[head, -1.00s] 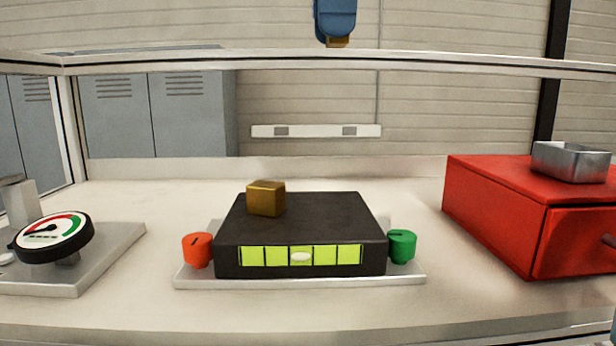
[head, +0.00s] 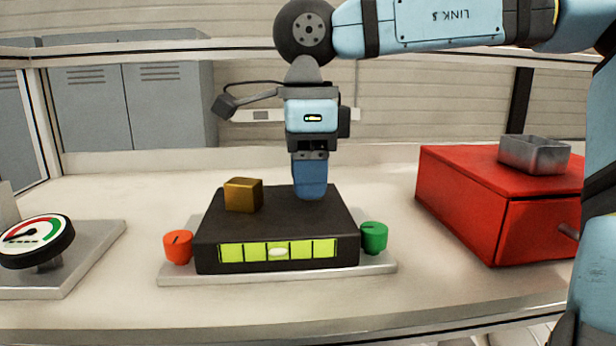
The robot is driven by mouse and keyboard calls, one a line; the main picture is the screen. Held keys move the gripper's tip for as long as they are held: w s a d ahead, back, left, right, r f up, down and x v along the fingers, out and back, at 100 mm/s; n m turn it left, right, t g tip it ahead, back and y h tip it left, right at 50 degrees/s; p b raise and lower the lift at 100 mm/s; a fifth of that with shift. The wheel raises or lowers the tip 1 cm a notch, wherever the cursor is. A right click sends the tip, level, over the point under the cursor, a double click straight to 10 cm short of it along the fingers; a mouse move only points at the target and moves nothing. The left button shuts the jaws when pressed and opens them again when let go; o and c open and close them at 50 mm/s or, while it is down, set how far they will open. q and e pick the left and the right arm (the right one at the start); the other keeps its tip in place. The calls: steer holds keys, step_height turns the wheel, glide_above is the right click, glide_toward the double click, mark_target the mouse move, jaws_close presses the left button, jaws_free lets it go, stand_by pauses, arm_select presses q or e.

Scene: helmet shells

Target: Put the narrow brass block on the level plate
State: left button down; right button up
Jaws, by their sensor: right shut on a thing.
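The level plate (head: 285,220) is a black slab with a yellow-green segmented strip on its front; a white bubble sits about mid-strip. A wide brass block (head: 243,195) rests on its left part. My right gripper (head: 310,192) points straight down over the right half of the plate, to the right of that block. It is shut on the narrow brass block, which its fingers hide now. The fingertips are at or just above the plate top; I cannot tell whether the held block touches. My left gripper is not in view.
An orange-red knob (head: 178,247) and a green knob (head: 374,236) flank the plate on a grey base. A dial gauge (head: 36,241) stands left. A red box (head: 470,205) with a metal tray (head: 534,154) on top stands right. The bench front is clear.

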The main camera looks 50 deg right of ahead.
steer(key=shift+f, duration=0.55)
steer(key=shift+w+d+f, duration=0.1)
steer(key=shift+f, duration=0.15)
steer(key=o, duration=1.1)
steer(key=shift+c, duration=0.2)
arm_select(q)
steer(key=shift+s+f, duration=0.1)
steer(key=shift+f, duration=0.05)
